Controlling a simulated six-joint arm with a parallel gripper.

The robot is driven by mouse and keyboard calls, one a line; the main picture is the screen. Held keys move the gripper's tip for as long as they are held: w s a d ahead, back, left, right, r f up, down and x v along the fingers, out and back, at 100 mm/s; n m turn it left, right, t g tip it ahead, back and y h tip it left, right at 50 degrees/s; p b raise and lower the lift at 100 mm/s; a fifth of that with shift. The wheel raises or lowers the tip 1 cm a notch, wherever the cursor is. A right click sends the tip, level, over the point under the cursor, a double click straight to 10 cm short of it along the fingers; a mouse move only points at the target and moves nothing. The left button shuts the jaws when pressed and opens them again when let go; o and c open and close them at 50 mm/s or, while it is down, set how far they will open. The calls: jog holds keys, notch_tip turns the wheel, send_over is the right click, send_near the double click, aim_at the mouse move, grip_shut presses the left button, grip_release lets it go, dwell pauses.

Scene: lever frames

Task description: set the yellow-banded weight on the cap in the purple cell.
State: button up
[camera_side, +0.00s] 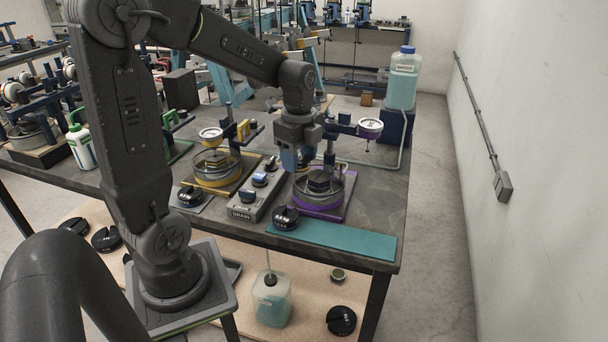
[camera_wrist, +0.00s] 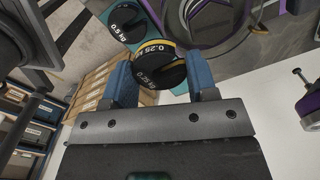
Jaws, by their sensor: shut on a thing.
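The yellow-banded weight (camera_wrist: 160,72) is a black disc marked 0.25 kg, held between the two blue fingers of my gripper (camera_wrist: 160,80) in the wrist view. In the side view my gripper (camera_side: 293,160) hangs above the table by the purple cell (camera_side: 340,203), at its left. The weight is hard to make out there. The purple cell has a purple base and a round clear chamber with a dark stepped cap (camera_side: 321,181) inside. In the wrist view, part of the purple cell (camera_wrist: 213,22) shows at the top, beyond the weight.
A yellow cell (camera_side: 216,170) stands left of a grey DRAIN box (camera_side: 256,196). A black weight (camera_side: 286,217) sits in front; a 0.5 kg weight (camera_wrist: 125,22) shows in the wrist view. A lever with a purple-rimmed pan (camera_side: 370,127) rises behind the purple cell.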

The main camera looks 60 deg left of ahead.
aim_at(319, 176)
jog(key=w+a+r+n, duration=0.2)
jog(key=w+r+n, duration=0.1)
jog(key=w, duration=0.3)
jog(key=shift+w+f, duration=0.15)
jog(key=shift+f, duration=1.95)
jog(key=shift+w+f, duration=0.1)
jog(key=shift+f, duration=1.95)
jog(key=shift+f, duration=0.2)
jog(key=o, duration=1.1)
notch_tip(319, 176, up, 14)
jog(key=shift+f, duration=0.1)
